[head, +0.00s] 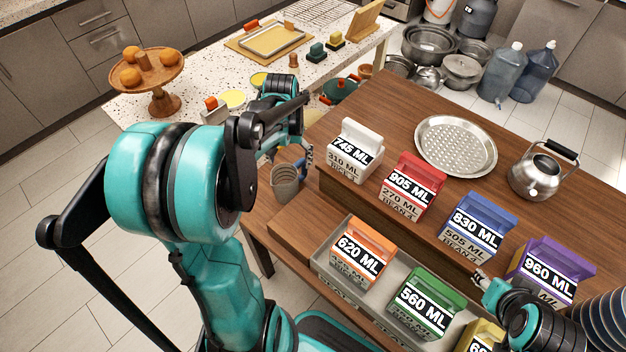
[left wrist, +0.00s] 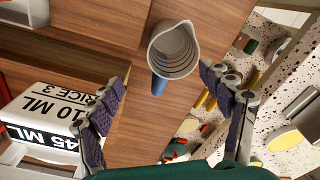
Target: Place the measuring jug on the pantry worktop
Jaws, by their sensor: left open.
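The measuring jug (head: 285,184) is grey and ribbed, and stands on the lower wooden surface in the head view. In the left wrist view the jug (left wrist: 175,52) shows its open mouth, with its blue handle (left wrist: 158,86) pointing toward my gripper. My left gripper (head: 291,156) is open and empty beside the jug, partly hidden by my arm. Its spread fingers (left wrist: 163,82) show in the left wrist view, with the handle between them and apart from both. My right gripper (head: 482,280) is by the cartons; its jaws are too small to read. Which surface is the pantry worktop is not labelled.
Cartons with volume labels stand near the jug, the white one (head: 355,150) closest. A grey tray (head: 326,262) holds more cartons. A perforated plate (head: 456,146) and a kettle (head: 541,172) sit on the wooden table. A speckled counter (head: 211,70) holds a cake stand (head: 165,101) and trays.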

